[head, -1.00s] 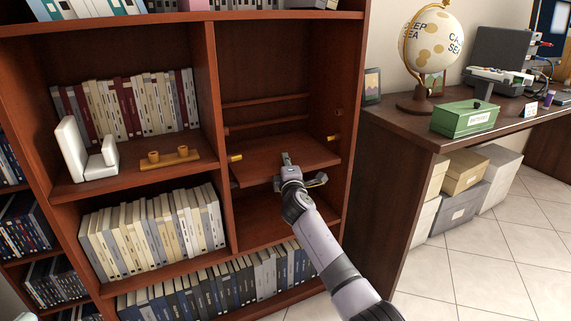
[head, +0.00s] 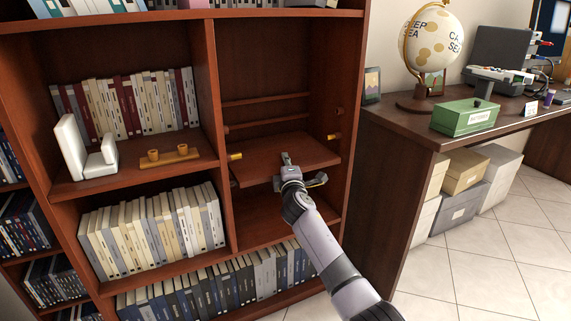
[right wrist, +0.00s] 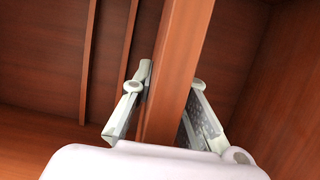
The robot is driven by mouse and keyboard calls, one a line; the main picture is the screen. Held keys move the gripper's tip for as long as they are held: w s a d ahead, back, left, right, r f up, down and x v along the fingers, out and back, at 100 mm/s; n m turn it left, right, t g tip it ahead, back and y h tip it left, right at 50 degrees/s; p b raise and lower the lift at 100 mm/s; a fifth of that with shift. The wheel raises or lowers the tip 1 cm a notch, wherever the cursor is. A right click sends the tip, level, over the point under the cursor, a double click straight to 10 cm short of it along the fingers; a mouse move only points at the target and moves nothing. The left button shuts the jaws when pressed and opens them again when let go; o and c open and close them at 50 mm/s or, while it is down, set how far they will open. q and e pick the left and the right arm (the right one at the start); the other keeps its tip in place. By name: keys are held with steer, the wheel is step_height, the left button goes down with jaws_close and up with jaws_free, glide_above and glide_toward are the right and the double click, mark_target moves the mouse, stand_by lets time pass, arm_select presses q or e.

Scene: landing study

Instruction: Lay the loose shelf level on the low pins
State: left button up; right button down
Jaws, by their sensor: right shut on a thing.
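The loose shelf (head: 270,158) is a reddish-brown board inside the right bay of the bookcase. My right gripper (head: 287,168) is shut on its front edge. The right wrist view shows the shelf edge (right wrist: 182,60) between the two fingers of the right gripper (right wrist: 168,100). The board looks about level in the head view. A yellow pin (head: 235,157) shows at the bay's left wall and another yellow pin (head: 334,136) at the right wall. I cannot tell whether the board touches any pin. Its rear edge and underside are hidden. My left gripper is not in view.
Bookcase walls (head: 208,100) stand close on both sides of the board. Left of it are a white bookend (head: 88,150), a wooden block with pegs (head: 168,158) and rows of books. A desk (head: 390,130) with a globe (head: 430,40) and green box (head: 465,118) stands right.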

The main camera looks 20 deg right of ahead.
steer(key=c, duration=1.5)
jaws_free()
steer(key=shift+f, duration=0.1)
